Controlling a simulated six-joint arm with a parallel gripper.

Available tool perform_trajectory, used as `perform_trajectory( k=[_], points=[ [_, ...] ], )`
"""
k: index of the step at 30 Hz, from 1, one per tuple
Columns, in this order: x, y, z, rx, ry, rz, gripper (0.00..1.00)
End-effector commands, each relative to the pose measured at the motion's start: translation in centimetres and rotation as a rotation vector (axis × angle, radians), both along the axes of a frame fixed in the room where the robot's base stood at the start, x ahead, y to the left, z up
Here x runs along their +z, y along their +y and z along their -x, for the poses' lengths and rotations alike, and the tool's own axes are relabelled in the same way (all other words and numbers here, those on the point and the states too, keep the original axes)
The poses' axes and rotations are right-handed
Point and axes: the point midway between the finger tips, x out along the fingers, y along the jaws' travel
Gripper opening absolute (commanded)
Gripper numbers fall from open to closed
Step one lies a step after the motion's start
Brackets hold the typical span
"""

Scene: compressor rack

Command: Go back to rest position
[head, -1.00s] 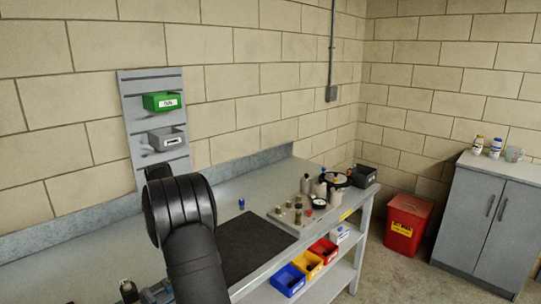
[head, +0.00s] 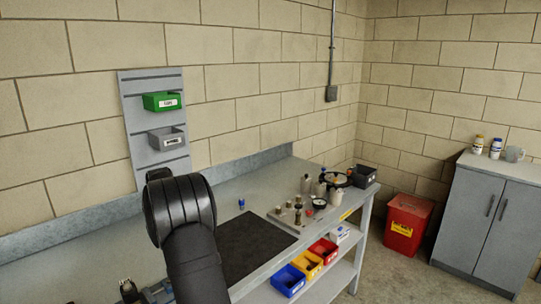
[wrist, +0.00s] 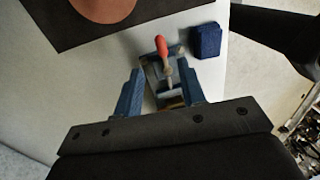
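My gripper (wrist: 160,88) shows in the wrist view with its two blue fingers spread apart, and nothing appears clamped between them. Beyond the gap, a tool or fixture with a red handle (wrist: 161,46) shows over the light bench surface; its lower part is partly hidden by my gripper. A dark blue block (wrist: 207,40) is to its right, apart from the fingers. In the head view my black arm rises over the front of the bench, and the fingers are hidden.
The grey workbench (head: 95,262) carries a dark mat (head: 245,247), a plate with metal parts (head: 297,216) and several canisters at the right. A wall panel (head: 135,125) holds a green bin (head: 161,101) and a grey bin (head: 167,139). Coloured bins (head: 288,281) sit below.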

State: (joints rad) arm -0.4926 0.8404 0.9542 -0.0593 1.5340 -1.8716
Motion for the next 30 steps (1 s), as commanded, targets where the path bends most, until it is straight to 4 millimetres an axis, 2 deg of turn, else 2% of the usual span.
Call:
perform_trajectory(
  k=[3, 12, 21, 30],
  points=[
    [-2.5, -0.4, 0.4, 0.0, 0.004, 0.003, 0.37],
    [-8.2, -1.3, 1.2, -0.004, 0.004, 0.002, 0.37],
    [-7.7, -1.9, 1.8, -0.187, 0.0, 0.0, 0.37],
    [-7.7, -2.0, 1.9, -0.213, 0.0, 0.0, 0.37]
  ],
)
